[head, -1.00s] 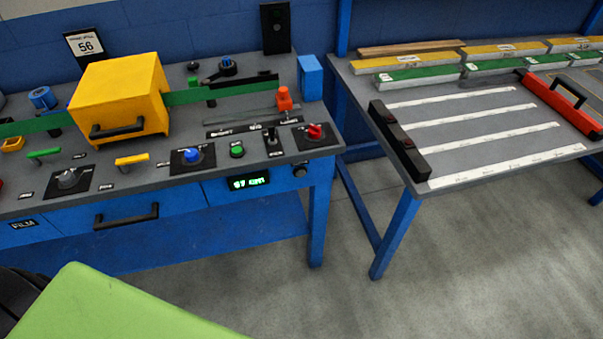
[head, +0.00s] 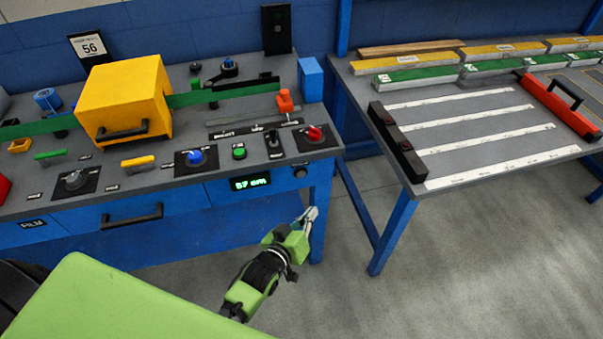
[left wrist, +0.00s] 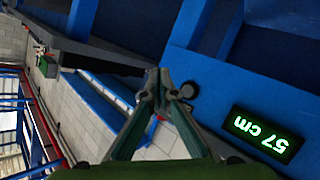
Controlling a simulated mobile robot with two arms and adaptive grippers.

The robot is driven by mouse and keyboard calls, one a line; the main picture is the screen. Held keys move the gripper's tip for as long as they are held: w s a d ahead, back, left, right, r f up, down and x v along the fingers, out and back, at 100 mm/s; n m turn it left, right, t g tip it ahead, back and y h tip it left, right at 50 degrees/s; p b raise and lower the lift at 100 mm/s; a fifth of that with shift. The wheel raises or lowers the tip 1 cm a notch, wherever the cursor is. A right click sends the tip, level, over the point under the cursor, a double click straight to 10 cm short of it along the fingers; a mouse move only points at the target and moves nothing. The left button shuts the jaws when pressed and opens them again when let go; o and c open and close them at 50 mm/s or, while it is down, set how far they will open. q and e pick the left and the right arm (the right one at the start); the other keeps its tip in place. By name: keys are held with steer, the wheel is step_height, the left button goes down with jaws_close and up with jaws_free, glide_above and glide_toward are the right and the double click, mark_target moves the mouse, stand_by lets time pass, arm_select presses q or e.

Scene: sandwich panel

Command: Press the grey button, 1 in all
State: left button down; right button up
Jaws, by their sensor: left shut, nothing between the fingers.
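A small dark grey round button (head: 300,171) sits on the blue front face of the machine bench, right of the green-lit "57 cm" display (head: 251,183). In the left wrist view the button (left wrist: 188,90) shows just right of my fingertips, with the display (left wrist: 262,133) farther right. My left gripper (head: 311,213) is in front of the bench, below the button in the head view. Its fingers (left wrist: 158,82) are shut and empty. I cannot tell the exact gap from fingertips to button. My right gripper is not in view.
The bench top holds a green button (head: 239,152), a blue knob (head: 196,157), a red knob (head: 314,133), a black lever (head: 273,142) and a yellow box (head: 124,100). A drawer handle (head: 132,216) juts out at left. Open floor (head: 450,270) lies right of the bench leg.

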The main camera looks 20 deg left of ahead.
mark_target(301, 174)
arm_select(q)
steer(key=shift+w+r, duration=0.25)
steer(key=shift+r, duration=0.5)
steer(key=w+a+b, duration=0.3)
steer(key=w+a, duration=0.2)
steer(key=w, duration=0.2)
steer(key=shift+w, duration=0.15)
steer(key=shift+d, duration=0.1)
stand_by(0.4)
stand_by(0.7)
